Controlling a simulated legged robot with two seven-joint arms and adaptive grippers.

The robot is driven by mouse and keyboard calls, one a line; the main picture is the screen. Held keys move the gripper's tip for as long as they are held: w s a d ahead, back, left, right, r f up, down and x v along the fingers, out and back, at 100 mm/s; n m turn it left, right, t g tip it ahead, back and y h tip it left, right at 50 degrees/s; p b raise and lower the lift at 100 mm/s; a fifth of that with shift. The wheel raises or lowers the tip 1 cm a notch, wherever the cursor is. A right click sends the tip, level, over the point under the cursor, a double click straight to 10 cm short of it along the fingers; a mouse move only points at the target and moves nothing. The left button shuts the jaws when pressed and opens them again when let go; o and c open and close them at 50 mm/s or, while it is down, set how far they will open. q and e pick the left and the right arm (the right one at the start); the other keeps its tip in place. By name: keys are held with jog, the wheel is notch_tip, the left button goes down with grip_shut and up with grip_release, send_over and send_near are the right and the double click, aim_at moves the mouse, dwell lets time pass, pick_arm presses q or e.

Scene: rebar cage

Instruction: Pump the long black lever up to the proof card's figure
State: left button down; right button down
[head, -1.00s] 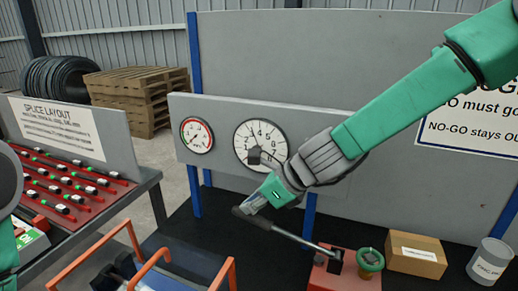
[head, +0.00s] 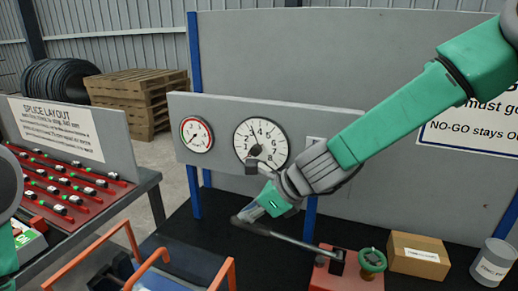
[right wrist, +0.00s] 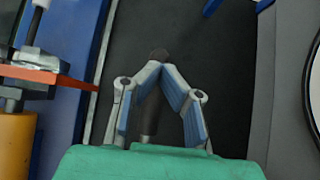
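The long black lever (head: 293,239) rises to the left from a red pump block (head: 345,271) on the dark bench. My right gripper (head: 246,214) is at its free end. In the right wrist view the fingers (right wrist: 160,72) close in around the dark lever grip (right wrist: 150,112). The large white dial (head: 272,133) is on the grey panel; its black needle points up and slightly left, near the 4. A smaller red-rimmed dial (head: 196,134) is to its left. A pale card (head: 314,140) is partly hidden behind my right arm; no figure is readable. My left gripper is out of view.
A green handwheel (head: 373,261) is beside the lever's base. A cardboard box (head: 418,255) and a grey can (head: 492,262) stand to the right. Orange rails (head: 137,235) are at front left, beside a rack of red bars (head: 70,190).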

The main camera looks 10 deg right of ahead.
jog(key=shift+f+b, duration=0.4)
jog(key=shift+f, duration=0.3)
jog(key=shift+f+b, duration=0.4)
jog(key=shift+f, duration=0.2)
notch_tip(320, 180, up, 11)
jog(key=s+d+p, duration=0.1)
jog(key=d+p, duration=0.1)
jog(key=p, duration=0.8)
jog(key=shift+s+d+f, duration=0.2)
jog(key=shift+s+d, duration=0.05)
jog(key=shift+d, duration=0.05)
